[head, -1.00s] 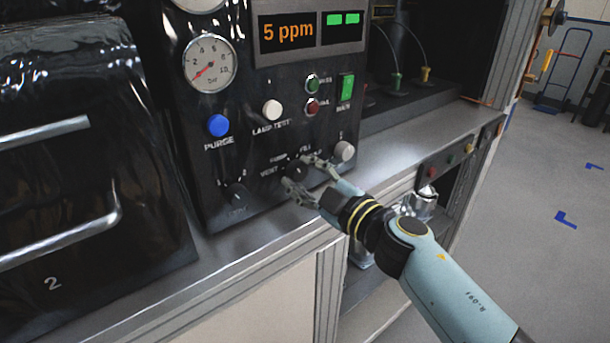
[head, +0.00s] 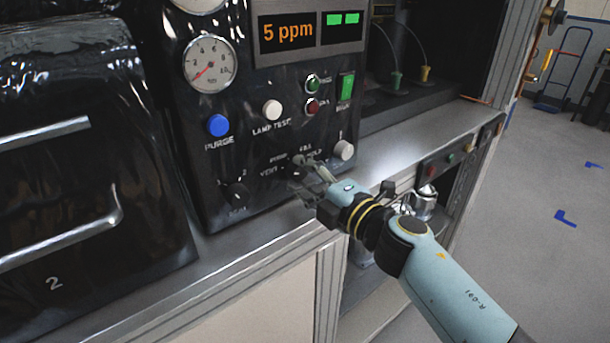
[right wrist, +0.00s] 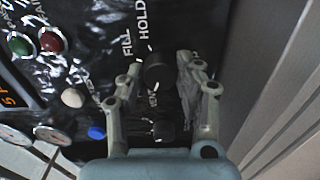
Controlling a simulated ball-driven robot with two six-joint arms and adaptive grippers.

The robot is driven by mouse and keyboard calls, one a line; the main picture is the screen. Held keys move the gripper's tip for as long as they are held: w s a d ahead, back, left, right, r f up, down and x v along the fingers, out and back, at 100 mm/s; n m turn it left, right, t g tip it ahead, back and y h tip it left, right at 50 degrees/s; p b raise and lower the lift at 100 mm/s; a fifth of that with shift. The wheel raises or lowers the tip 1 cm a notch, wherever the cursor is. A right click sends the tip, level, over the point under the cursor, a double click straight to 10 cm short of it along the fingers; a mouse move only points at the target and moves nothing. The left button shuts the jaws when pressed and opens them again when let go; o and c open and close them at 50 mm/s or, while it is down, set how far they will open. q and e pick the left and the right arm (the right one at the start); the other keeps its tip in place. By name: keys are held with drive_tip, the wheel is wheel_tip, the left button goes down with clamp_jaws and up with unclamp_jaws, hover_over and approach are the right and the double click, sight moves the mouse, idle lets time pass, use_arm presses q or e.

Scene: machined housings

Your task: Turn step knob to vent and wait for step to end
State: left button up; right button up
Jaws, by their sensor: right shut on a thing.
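The step knob (head: 296,173) is a small dark knob low on the black control panel, with the labels VENT, PURGE, FILL and HOLD around it. It also shows in the right wrist view (right wrist: 155,71) between my fingers. My right gripper (head: 301,171) is shut on the knob, with a finger on each side. In the right wrist view my right gripper (right wrist: 160,70) reaches in from the bottom edge. I cannot tell surely which label the knob points to. The display (head: 288,31) reads 5 ppm. My left gripper is not in view.
A second black knob (head: 236,194) sits left of the step knob and a grey knob (head: 343,150) right of it. The blue purge button (head: 218,125), white lamp test button (head: 272,110) and gauge (head: 210,64) are above. A metal ledge (head: 390,150) runs below the panel.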

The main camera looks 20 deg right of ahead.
drive_tip(key=shift+f, duration=0.1)
idle(0.4)
drive_tip(key=o, duration=1.1)
drive_tip(key=shift+o, duration=0.2)
drive_tip(key=v, duration=1.2)
